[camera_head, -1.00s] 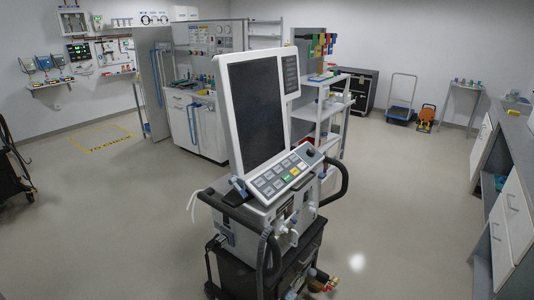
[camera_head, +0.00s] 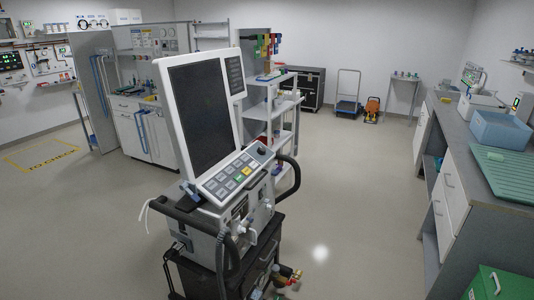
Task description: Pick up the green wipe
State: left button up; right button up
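Neither of my grippers is in view.
A ventilator (camera_head: 215,185) on a dark cart stands close in front, with hoses at its base. A grey counter (camera_head: 462,158) with white drawers runs along the right and bears a blue bin (camera_head: 500,130). The floor (camera_head: 355,190) between them is clear.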

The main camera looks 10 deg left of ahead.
aim_at(491, 156)
jog(key=i+z, duration=0.3)
jog(key=i, duration=1.3)
jog(key=i+z, duration=0.1)
jog(key=i, duration=2.55)
jog(key=i+j, duration=0.15)
jog(key=i, duration=1.15)
jog(key=i+z, duration=0.1)
jog(key=z, duration=0.3)
jog(key=i+z, duration=0.1)
jog(key=z, duration=0.3)
jog(key=i+z, duration=0.1)
jog(key=z, duration=0.35)
